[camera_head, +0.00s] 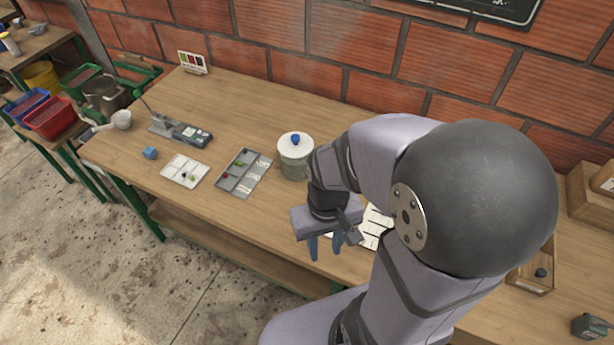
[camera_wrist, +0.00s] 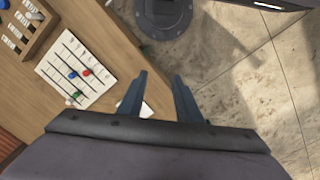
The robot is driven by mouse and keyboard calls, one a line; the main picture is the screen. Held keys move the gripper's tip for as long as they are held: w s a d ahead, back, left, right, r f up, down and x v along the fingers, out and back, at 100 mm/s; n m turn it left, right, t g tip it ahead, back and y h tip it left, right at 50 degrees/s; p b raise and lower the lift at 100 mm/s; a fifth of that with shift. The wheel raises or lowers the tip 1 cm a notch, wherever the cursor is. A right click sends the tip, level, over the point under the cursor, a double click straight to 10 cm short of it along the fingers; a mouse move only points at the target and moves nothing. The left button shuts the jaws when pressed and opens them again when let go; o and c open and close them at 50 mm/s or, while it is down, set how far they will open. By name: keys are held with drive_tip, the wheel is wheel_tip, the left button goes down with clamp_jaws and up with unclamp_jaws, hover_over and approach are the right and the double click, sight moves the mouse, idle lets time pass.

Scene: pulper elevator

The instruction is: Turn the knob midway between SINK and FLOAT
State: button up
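No SINK or FLOAT lettering is readable, and I cannot tell for sure which part is the task's knob. A dark round piece (camera_head: 541,272) sits in a wooden tray at the right, and a blue knob (camera_head: 295,139) tops the white lid of a greenish pot; neither shows a readable label. My gripper (camera_head: 326,248) hangs near the front edge of the table, right of and nearer than the pot. Its two blue-grey fingers point down, apart and with nothing between them. The wrist view also shows the open fingers (camera_wrist: 160,88), over the table edge and floor.
A lined white card (camera_wrist: 92,87) with coloured pieces and a wooden rack (camera_wrist: 44,32) show in the wrist view.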

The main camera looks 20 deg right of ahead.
drive_tip(key=w+d+f+m+g+b, duration=0.1)
drive_tip(key=w+d+f+b, duration=0.15)
drive_tip(key=f, duration=0.35)
drive_tip(key=w+d+f+g+b, duration=0.1)
drive_tip(key=w+f+b, duration=0.15)
drive_tip(key=f, duration=0.35)
drive_tip(key=w+d+t, duration=0.1)
drive_tip(key=w, duration=0.3)
drive_tip(key=w+r+n+t, duration=0.1)
drive_tip(key=w, duration=0.3)
drive_tip(key=w+d+r+p, duration=0.1)
drive_tip(key=w, duration=0.3)
drive_tip(key=shift+w+d+t, duration=0.35)
drive_tip(key=shift+w+t, duration=0.05)
drive_tip(key=shift+n, duration=0.7)
drive_tip(key=shift+f, duration=0.1)
drive_tip(key=shift+f+p, duration=0.95)
drive_tip(key=shift+f, duration=2.7)
drive_tip(key=shift+c, duration=0.7)
clamp_jaws()
